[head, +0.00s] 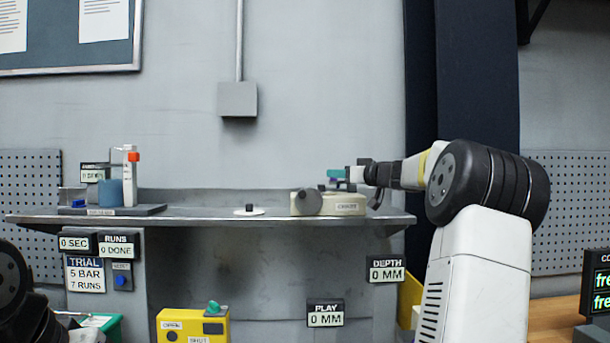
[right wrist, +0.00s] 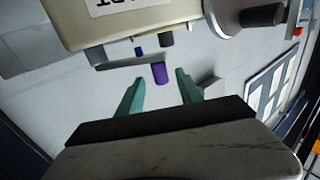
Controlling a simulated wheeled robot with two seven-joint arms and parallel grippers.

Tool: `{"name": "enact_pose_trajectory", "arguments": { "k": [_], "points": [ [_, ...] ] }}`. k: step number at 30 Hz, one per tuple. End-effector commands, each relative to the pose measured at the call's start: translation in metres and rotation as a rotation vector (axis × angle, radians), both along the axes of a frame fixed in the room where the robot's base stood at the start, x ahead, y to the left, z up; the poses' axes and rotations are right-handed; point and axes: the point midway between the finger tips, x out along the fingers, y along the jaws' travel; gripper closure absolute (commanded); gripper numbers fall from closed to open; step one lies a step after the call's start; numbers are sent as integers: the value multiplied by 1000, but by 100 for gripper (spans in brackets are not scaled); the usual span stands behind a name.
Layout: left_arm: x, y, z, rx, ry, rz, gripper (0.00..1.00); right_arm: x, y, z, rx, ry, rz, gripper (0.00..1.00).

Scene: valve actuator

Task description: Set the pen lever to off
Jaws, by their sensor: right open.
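A cream box (head: 345,205) with a label sits at the right end of the bench shelf. It also fills the top of the right wrist view (right wrist: 120,22). A thin grey bar (right wrist: 130,62) lies along its edge in that view. A purple knob (right wrist: 159,73) is by the bar's end; I cannot read any on or off mark. My right gripper (right wrist: 160,88) is open, its green fingers on either side of the knob's near end, not visibly touching it. In the head view the right gripper (head: 337,174) is just above the box. My left gripper is out of view.
A white disc with a black knob (head: 249,210) lies mid-shelf. A stand with a blue block (head: 110,192) is at the left. A yellow box (head: 193,327) stands below. The shelf between is clear.

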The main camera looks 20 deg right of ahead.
Motion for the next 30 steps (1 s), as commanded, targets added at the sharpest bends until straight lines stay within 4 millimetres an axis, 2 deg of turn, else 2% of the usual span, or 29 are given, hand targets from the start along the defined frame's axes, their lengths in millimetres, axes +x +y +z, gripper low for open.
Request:
{"name": "enact_pose_trajectory", "arguments": {
  "k": [3, 10, 15, 22, 23, 29, 30],
  "points": [
    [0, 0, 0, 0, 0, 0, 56, 21, 8, -1, 2, 0, 6, 57],
    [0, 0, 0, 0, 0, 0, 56, 52, 17, -1, 1, 0, 4, 57],
    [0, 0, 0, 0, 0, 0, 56, 61, 19, -1, 0, 2, 1, 57],
    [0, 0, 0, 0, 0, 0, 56, 61, 19, 0, 0, 2, 1, 57],
    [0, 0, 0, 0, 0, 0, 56, 61, 19, 0, 0, 2, 1, 61],
    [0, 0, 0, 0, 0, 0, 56, 61, 19, -1, 0, 2, 1, 100],
    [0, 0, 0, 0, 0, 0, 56, 61, 19, 0, 0, 2, 1, 100]
  ]
}}
